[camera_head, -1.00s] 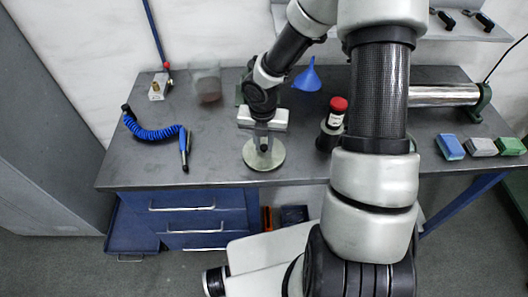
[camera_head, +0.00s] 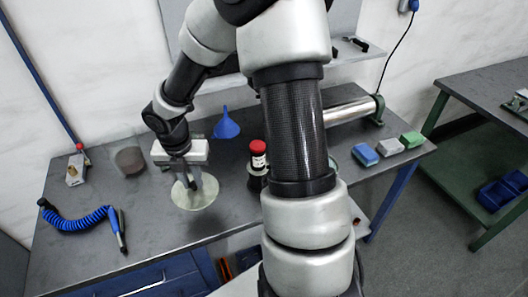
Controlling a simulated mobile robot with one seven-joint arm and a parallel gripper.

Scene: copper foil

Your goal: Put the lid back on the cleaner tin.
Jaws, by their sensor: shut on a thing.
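A pale round disc (camera_head: 196,197), which looks like the lid, is at my gripper (camera_head: 187,183). The fingers point down and are shut on it near its middle. The disc is over the grey bench, near its front edge; I cannot tell how high. A small part of a pale greenish round rim (camera_head: 334,166) shows at the right edge of my arm. It may be the cleaner tin, but my arm hides most of it.
A dark bottle with a red cap (camera_head: 258,160) stands between the disc and my arm. A coiled blue hose (camera_head: 75,218) lies left. Blue (camera_head: 365,154), grey (camera_head: 390,147) and green (camera_head: 411,140) blocks lie right.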

